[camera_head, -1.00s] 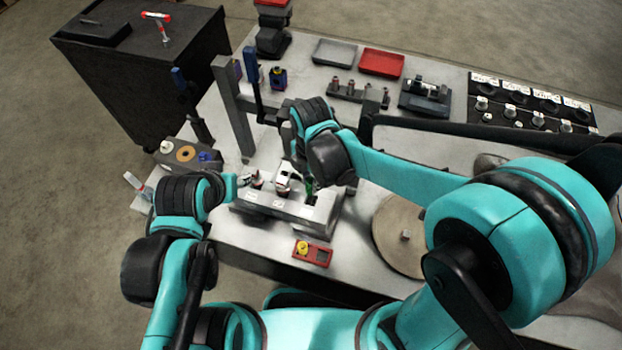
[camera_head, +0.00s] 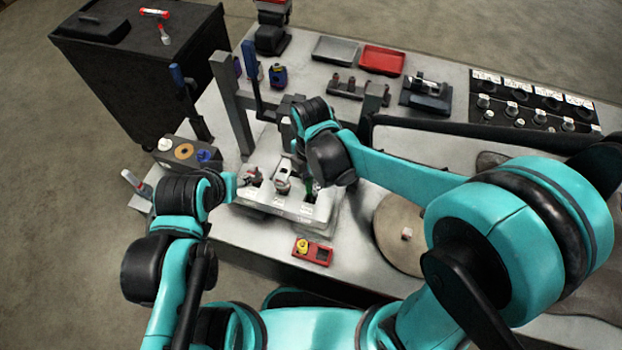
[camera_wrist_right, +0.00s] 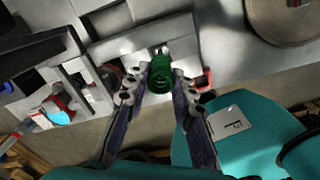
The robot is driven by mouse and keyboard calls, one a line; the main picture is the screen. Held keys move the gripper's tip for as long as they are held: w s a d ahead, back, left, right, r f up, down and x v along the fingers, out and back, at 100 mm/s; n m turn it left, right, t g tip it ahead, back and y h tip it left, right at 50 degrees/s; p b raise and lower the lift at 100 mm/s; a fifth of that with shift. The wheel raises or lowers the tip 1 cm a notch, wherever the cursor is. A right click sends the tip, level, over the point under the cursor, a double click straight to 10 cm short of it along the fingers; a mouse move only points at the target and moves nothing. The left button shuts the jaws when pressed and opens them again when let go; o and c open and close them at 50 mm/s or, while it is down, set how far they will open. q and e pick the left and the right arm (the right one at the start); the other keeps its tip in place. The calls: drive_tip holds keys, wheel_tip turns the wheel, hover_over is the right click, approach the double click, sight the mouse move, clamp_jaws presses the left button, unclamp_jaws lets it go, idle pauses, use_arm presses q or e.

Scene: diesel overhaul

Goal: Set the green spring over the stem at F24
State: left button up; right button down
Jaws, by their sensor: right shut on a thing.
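The green spring (camera_wrist_right: 160,74) stands between the two fingers of my right gripper (camera_wrist_right: 159,88) in the right wrist view, and the gripper is shut on it. In the head view a sliver of the green spring (camera_head: 309,187) shows at the right end of the pale block (camera_head: 283,206), below my right gripper (camera_head: 300,178). I cannot tell whether the spring is around a stem; the stem is not clearly visible and the F24 label is not readable. My left gripper (camera_head: 246,179) is at the block's left end; its jaws are too small to judge.
A red tray with a yellow piece (camera_head: 312,251) lies in front of the block. A round disc (camera_head: 401,238) is to the right. A grey frame post (camera_head: 232,105) rises behind the block. Grey and red trays (camera_head: 382,60) stand at the back.

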drive_tip(key=shift+f, duration=0.15)
drive_tip(key=shift+f+b, duration=0.45)
drive_tip(key=shift+b, duration=0.15)
drive_tip(key=shift+f, duration=0.15)
idle(0.3)
drive_tip(key=shift+f+b, duration=0.45)
drive_tip(key=shift+b, duration=0.1)
drive_tip(key=shift+f, duration=0.15)
drive_tip(key=shift+f+b, duration=0.45)
drive_tip(key=shift+b, duration=0.1)
drive_tip(key=shift+f, duration=0.1)
drive_tip(key=shift+f+b, duration=0.5)
drive_tip(key=shift+b, duration=0.05)
drive_tip(key=shift+f, duration=0.1)
idle(0.4)
